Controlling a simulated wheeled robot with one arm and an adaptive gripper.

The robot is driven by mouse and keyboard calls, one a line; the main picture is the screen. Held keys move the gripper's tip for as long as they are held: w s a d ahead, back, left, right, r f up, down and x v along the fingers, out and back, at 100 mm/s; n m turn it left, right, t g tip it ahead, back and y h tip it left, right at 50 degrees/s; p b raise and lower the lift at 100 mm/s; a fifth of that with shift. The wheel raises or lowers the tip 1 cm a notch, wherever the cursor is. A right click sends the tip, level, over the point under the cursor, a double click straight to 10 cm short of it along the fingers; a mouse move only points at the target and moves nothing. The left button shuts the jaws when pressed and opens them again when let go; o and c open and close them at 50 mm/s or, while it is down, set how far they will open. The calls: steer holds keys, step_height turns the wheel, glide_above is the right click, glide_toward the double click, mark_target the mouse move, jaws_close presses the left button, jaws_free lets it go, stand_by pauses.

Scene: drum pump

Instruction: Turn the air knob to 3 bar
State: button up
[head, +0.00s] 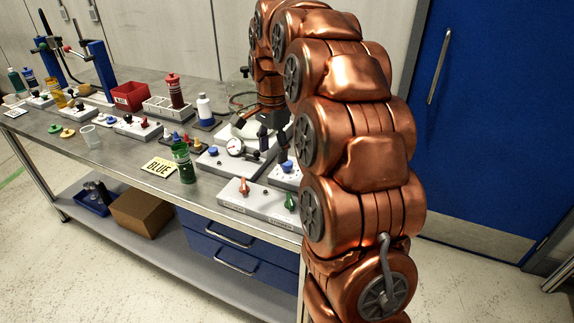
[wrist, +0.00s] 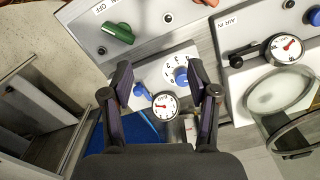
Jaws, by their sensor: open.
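The blue air knob (wrist: 181,76) stands on a white panel with a printed number dial (wrist: 160,74). It also shows in the head view (head: 287,166), just under my gripper (head: 273,148). My gripper (wrist: 160,72) is open and empty, its two dark fingers pointing at the panel. In the wrist view the knob lies between the fingers, close to the right one. I cannot tell which number the knob points to. A round gauge (wrist: 165,105) with a red needle sits below the dial, and its reading is too small to tell.
A panel with a green knob (wrist: 118,33) and a red knob (head: 244,187) stands at the bench's front edge. Another gauge (head: 236,146) sits on the panel to the left.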

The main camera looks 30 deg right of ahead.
mark_target(288, 162)
steer(key=w+d+f+m, duration=0.1)
steer(key=d, duration=0.1)
steer(key=w+d+f+m, duration=0.1)
steer(key=w+d+m, duration=0.1)
steer(key=d, duration=0.1)
steer(key=w+d+f+m+b, duration=0.1)
steer(key=w+d, duration=0.1)
steer(key=d, duration=0.1)
steer(key=shift+w+m, duration=0.15)
steer(key=shift+m, duration=0.25)
steer(key=shift+w+d+f+p, duration=0.1)
steer(key=shift+f+p, duration=0.55)
steer(key=shift+f, duration=3.15)
steer(key=shift+c, duration=0.2)
jaws_close()
